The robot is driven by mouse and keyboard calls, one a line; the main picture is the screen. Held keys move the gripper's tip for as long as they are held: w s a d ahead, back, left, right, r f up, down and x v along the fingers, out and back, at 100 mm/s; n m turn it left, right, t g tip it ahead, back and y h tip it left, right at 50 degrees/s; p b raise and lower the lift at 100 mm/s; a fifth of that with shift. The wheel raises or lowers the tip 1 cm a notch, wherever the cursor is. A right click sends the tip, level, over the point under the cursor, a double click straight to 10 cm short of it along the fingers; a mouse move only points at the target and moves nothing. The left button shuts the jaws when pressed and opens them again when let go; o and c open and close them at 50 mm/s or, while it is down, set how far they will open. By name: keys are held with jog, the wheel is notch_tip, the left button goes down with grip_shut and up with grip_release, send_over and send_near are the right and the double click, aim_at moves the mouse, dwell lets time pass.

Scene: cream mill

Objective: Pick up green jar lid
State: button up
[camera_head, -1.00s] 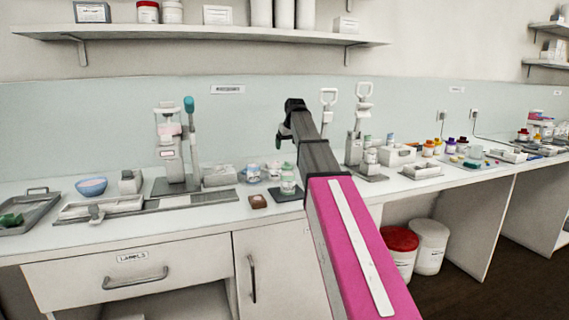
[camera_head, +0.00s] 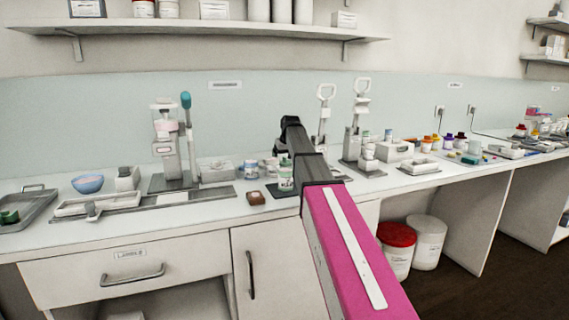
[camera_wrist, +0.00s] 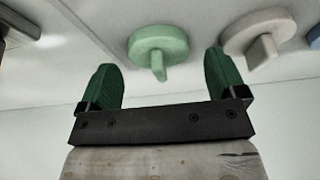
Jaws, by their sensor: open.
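The green jar lid (camera_wrist: 158,46) is a pale green disc with a raised grip tab, in the upper middle of the wrist view. My gripper (camera_wrist: 163,82) is open, and its two dark green fingers stand apart with nothing between them. The lid appears just beyond the fingertips, between their lines, with no visible contact. My arm partly hides the jars there, and I cannot clearly make out the lid in that view.
A whitish lid (camera_wrist: 258,40) of similar shape lies close to the right finger in the wrist view, with a blue one (camera_wrist: 314,38) at the edge. A shelf (camera_head: 200,29) hangs above.

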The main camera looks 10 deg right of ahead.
jog(key=shift+w+f, duration=0.15)
jog(key=shift+f, duration=0.25)
jog(key=c, duration=0.9)
